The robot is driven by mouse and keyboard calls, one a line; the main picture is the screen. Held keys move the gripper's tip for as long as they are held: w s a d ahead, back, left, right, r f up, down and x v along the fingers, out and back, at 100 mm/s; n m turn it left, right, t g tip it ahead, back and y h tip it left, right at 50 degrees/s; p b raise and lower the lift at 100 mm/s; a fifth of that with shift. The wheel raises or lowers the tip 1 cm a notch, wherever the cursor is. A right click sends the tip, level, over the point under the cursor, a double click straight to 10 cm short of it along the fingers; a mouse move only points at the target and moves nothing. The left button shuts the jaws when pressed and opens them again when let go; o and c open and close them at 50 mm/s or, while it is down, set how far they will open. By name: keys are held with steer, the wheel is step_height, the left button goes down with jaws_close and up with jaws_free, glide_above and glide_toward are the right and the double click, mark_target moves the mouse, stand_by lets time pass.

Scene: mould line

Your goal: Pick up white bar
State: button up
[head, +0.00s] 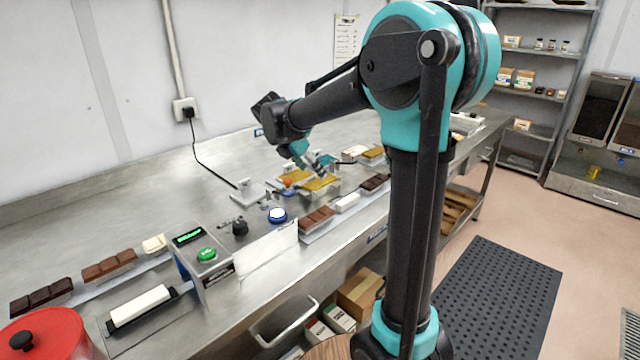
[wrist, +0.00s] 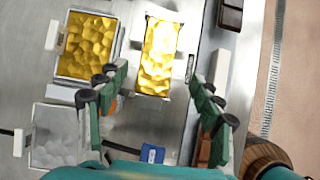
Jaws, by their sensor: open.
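A white bar (head: 347,202) lies on the front strip of the steel bench, between a brown bar (head: 317,219) and a dark bar (head: 375,183). In the wrist view the white bar (wrist: 220,68) shows just right of the right finger, outside the jaws. My gripper (head: 318,168) is open and empty above the gold-filled mould (head: 318,184). In the wrist view my gripper (wrist: 157,85) has its fingers wide apart, with the gold mould (wrist: 158,57) seen between them. Another long white bar (head: 140,305) lies on a dark holder at front left.
A control box (head: 205,258) with a green button and a blue-button panel (head: 277,215) stand left of the gripper. More moulds (wrist: 86,45) lie nearby. A red pot (head: 45,335) is at front left. Dark matting (head: 500,300) covers the floor at right.

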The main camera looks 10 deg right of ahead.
mark_target(320, 181)
steer(key=x, duration=0.5)
steer(key=shift+w, duration=0.3)
steer(key=c, duration=1.4)
steer(key=shift+o, duration=0.2)
steer(key=shift+r, duration=0.15)
